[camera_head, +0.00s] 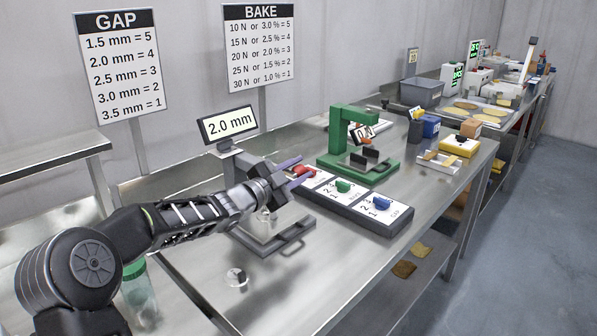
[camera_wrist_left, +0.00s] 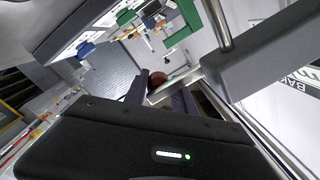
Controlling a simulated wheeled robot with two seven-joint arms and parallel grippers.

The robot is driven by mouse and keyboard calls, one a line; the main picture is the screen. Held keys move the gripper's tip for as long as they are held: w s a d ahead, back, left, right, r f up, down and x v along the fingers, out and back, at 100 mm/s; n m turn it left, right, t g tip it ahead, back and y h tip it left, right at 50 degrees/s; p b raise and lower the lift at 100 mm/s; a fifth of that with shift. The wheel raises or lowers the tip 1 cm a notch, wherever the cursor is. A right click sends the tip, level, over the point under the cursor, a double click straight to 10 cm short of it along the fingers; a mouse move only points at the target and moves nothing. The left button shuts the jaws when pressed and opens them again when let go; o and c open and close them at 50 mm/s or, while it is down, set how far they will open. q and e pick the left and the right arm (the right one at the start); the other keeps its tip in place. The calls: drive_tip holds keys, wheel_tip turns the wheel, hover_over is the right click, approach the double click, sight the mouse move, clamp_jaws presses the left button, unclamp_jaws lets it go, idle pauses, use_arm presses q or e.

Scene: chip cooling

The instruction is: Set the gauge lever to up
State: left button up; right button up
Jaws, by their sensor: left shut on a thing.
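The gauge (camera_head: 283,237) stands on the steel bench, a grey metal frame with a front handle. Its screen (camera_head: 227,124) reads 2.0 mm. My left gripper (camera_head: 297,171) is above the gauge, its fingers pointing right. In the left wrist view, a dark red round knob (camera_wrist_left: 158,78) and a pale metal bar (camera_wrist_left: 174,86) show at the fingers (camera_wrist_left: 160,95); they look like the gauge lever, and the gripper is shut on it. In the head view the lever is hidden by my gripper, so its up or down position cannot be told. My right gripper is out of view.
A panel (camera_head: 406,217) with red (camera_head: 304,172), green (camera_head: 343,186) and blue (camera_head: 382,202) knobs lies right of my fingers. A green press (camera_head: 342,130) stands behind it. A clear disc (camera_head: 236,276) lies on the front bench, which is otherwise mostly bare.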

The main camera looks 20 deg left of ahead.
use_arm(q)
drive_tip(key=shift+f, duration=0.35)
clamp_jaws()
drive_tip(key=shift+f, duration=0.2)
idle(0.3)
drive_tip(key=shift+r+p, duration=0.15)
drive_tip(key=shift+p, duration=0.15)
drive_tip(key=shift+r+n+p, duration=0.3)
drive_tip(key=shift+n+p, duration=0.1)
drive_tip(key=shift+p, duration=0.1)
